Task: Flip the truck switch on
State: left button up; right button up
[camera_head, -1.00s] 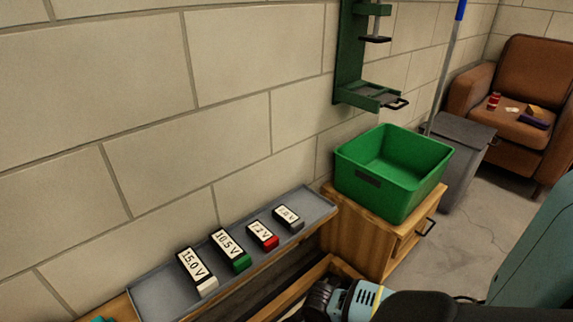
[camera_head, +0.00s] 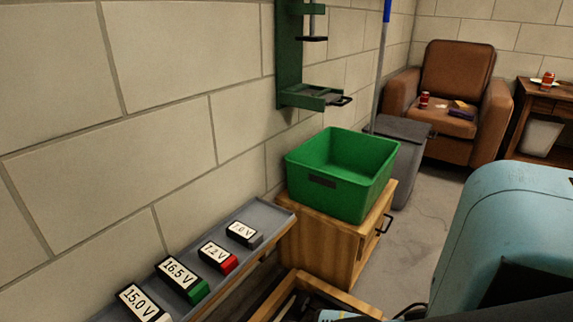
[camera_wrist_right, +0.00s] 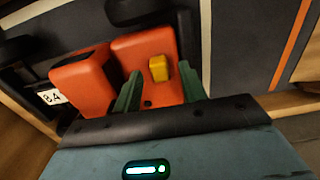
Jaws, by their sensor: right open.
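In the right wrist view, a yellow switch (camera_wrist_right: 158,68) stands on an orange block (camera_wrist_right: 145,48), which I take to be part of the truck. My right gripper (camera_wrist_right: 160,72) is open. Its two green fingers are on either side of the switch, with gaps between them and it. I cannot tell whether the fingertips touch the orange surface. A second orange block (camera_wrist_right: 82,85) is to the left, beside a white label (camera_wrist_right: 52,97) reading about 8.4. My left gripper is not in view. The truck cannot be made out in the head view.
A grey tray (camera_head: 268,214) along the wall holds several labelled batteries, one with a green end (camera_head: 198,291). A green bin (camera_head: 340,172) stands on a wooden cabinet (camera_head: 335,240). A brown armchair (camera_head: 455,75) and grey trash can (camera_head: 405,165) are farther back.

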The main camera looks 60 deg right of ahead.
jog(key=shift+f, duration=0.65)
grip_shut()
